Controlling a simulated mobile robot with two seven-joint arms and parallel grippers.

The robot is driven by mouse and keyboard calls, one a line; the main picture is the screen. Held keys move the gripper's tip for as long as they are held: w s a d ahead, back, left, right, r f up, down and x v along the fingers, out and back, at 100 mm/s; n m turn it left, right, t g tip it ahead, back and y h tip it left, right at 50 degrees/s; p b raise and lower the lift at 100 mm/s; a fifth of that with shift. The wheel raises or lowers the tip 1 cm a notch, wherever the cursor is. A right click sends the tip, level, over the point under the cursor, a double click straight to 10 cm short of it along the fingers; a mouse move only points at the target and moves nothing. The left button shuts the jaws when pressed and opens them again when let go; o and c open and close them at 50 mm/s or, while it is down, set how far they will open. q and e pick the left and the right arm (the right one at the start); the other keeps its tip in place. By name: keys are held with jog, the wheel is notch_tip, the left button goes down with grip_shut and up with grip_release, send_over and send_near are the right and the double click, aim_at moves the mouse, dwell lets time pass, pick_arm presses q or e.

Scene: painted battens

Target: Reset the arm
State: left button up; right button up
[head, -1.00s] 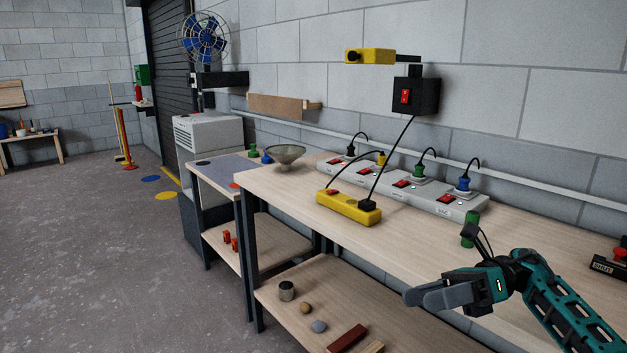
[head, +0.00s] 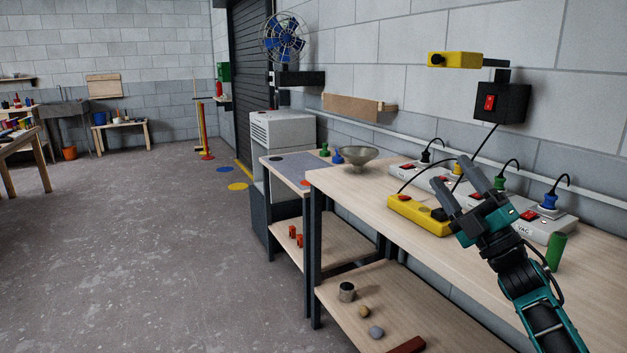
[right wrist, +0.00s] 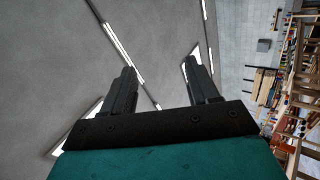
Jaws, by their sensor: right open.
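My right gripper (head: 457,200) is raised over the wooden workbench (head: 350,190) in the head view, its fingers pointing up and to the left. It is open and holds nothing. In the head view it covers part of the grey power strip (head: 548,228) and overlaps the end of the yellow power strip (head: 408,209). In the right wrist view its two fingers (right wrist: 163,90) stand apart with only the ceiling and its lights between them. My left gripper is in no view.
A metal bowl (head: 354,158) sits at the bench's far left end. A black switch box (head: 499,103) and a yellow box (head: 455,60) are on the wall above. The floor (head: 170,260) at left is clear.

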jog(key=w+d+f+m+g+h, duration=0.25)
jog(key=d+f+m+h, duration=0.3)
jog(key=m+h, duration=0.4)
jog(key=w+d+f+m+g+h, duration=0.1)
jog(key=w+d+f+m+h, duration=0.5)
jog(key=m, duration=0.6)
jog(key=s+a+f+n+g+y, duration=0.1)
jog(key=s+a+f, duration=0.3)
jog(key=s+f, duration=0.25)
jog(key=s+a+f+g, duration=0.2)
jog(key=s+a+f, duration=0.25)
jog(key=f, duration=0.35)
jog(key=s+a+f+n+g+y, duration=0.1)
jog(key=s+a+f, duration=0.2)
jog(key=s+f, duration=0.4)
jog(key=s+a+f+g, duration=0.1)
jog(key=s+a+f, duration=0.1)
jog(key=s, duration=0.5)
jog(key=s+a+f+m+g, duration=0.1)
jog(key=s+a+f, duration=0.1)
jog(key=s+f, duration=0.2)
jog(key=s+a+f+g, duration=0.1)
jog(key=s+a+f, duration=0.2)
jog(key=s, duration=0.7)
jog(key=shift+s+y, duration=0.15)
jog(key=shift+y, duration=0.3)
jog(key=shift+m, duration=0.25)
jog(key=shift+c, duration=0.3)
